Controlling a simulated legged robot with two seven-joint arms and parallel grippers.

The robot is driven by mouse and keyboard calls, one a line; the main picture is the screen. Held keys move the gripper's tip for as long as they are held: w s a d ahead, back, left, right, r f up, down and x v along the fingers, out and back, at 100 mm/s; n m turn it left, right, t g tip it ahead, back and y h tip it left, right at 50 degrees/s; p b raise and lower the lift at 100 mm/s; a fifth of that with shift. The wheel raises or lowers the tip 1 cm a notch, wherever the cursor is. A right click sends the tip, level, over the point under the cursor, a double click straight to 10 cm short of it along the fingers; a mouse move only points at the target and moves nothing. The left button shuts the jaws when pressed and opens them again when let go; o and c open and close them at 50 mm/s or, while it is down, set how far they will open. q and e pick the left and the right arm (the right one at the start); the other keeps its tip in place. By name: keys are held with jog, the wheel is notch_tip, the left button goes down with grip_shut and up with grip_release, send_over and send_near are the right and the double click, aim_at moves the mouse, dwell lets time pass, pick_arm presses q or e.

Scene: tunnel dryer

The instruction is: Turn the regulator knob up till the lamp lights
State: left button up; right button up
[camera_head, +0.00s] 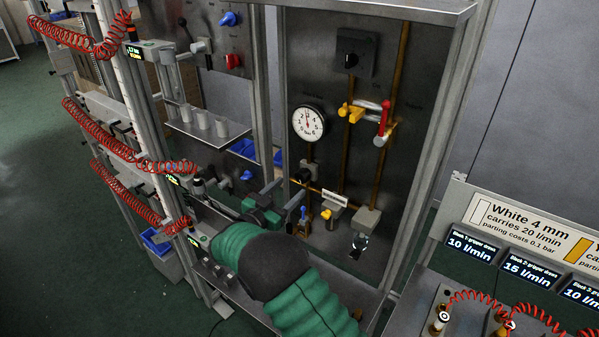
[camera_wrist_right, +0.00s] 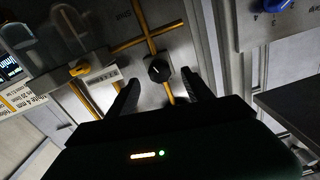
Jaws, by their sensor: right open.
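The regulator knob (camera_head: 304,175) is a small black round knob on the brass pipework of the grey panel, below the white gauge (camera_head: 309,123). In the right wrist view the knob (camera_wrist_right: 158,70) shows a white pointer mark. My right gripper (camera_head: 291,190) is open just in front of the panel, near the knob. In the right wrist view its two dark fingers (camera_wrist_right: 158,82) stand apart, with the knob ahead between their tips; I see no contact. The gauge needle points roughly upward. I cannot make out a lit lamp. My left gripper is not in view.
A shelf with cups (camera_head: 203,119) and coiled red hoses (camera_head: 110,135) stand left.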

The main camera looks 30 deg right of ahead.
aim_at(299, 179)
jog(key=p+x, duration=0.1)
jog(key=x, duration=0.4)
jog(key=shift+d+r+p, duration=0.2)
jog(key=shift+d+p, duration=0.1)
jog(key=shift+p, duration=0.05)
jog(key=shift+w+d+f, duration=0.1)
jog(key=shift+d, duration=0.25)
jog(key=shift+a, duration=0.1)
jog(key=c, duration=0.4)
grip_shut()
jog(key=m+b, duration=0.1)
jog(key=b, duration=0.1)
jog(key=m+b, duration=0.1)
jog(key=b, duration=0.1)
jog(key=shift+f, duration=0.35)
jog(key=shift+r+m+b, duration=0.15)
jog(key=shift+m+b, duration=0.15)
jog(key=shift+b, duration=0.2)
jog(key=shift+r, duration=0.3)
